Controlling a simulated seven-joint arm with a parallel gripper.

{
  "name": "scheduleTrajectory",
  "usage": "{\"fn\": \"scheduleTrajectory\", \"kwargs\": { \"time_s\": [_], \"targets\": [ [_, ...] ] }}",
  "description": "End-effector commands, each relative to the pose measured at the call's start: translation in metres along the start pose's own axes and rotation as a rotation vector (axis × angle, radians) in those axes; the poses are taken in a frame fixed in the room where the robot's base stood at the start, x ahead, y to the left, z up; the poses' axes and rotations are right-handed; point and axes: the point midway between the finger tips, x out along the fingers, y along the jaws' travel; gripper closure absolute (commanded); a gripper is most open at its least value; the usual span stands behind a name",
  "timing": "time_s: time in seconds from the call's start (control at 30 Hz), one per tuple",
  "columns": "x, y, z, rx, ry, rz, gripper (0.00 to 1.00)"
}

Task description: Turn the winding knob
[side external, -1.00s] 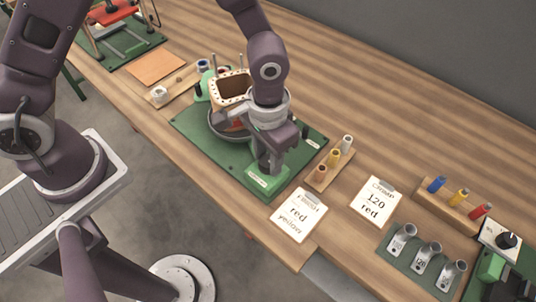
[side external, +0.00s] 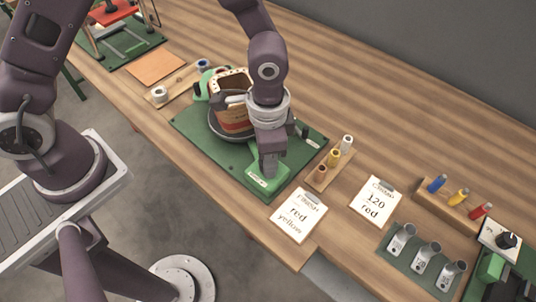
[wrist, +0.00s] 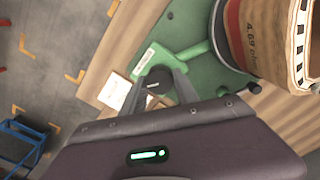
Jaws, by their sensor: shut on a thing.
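My gripper (side external: 268,168) points down at the front end of the green winder base (side external: 195,135), over a green housing with a white label (side external: 259,181). In the wrist view its fingers (wrist: 157,88) are shut on the dark round winding knob (wrist: 158,76), one on each side. The arm hides the knob in the side view. Behind the gripper, a tan and dark-red coil former (side external: 232,97) stands on a grey round turntable (side external: 222,132); the former also shows in the wrist view (wrist: 263,35).
A rack of small spools (side external: 332,165) stands right of the base. Metal cups (side external: 427,254) and a dial box (side external: 503,240) are at the far right.

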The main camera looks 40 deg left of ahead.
Motion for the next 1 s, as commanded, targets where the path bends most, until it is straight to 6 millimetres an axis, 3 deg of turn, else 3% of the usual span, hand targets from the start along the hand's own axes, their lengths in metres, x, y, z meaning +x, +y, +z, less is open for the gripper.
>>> {"fn": "scheduleTrajectory", "kwargs": {
  "time_s": [0.43, 0.47, 0.53, 0.87, 1.0],
  "targets": [
    [0.000, 0.000, 0.000, 0.010, 0.001, -0.001, 1.00],
    [0.000, 0.000, 0.000, 0.010, 0.001, -0.001, 0.58],
    [0.000, 0.000, 0.000, 0.010, 0.001, -0.001, 0.44],
    [-0.002, 0.000, 0.000, 0.009, 0.001, -0.001, 0.42],
    [-0.027, 0.000, -0.001, 0.009, 0.006, -0.002, 0.42]
  ]
}}
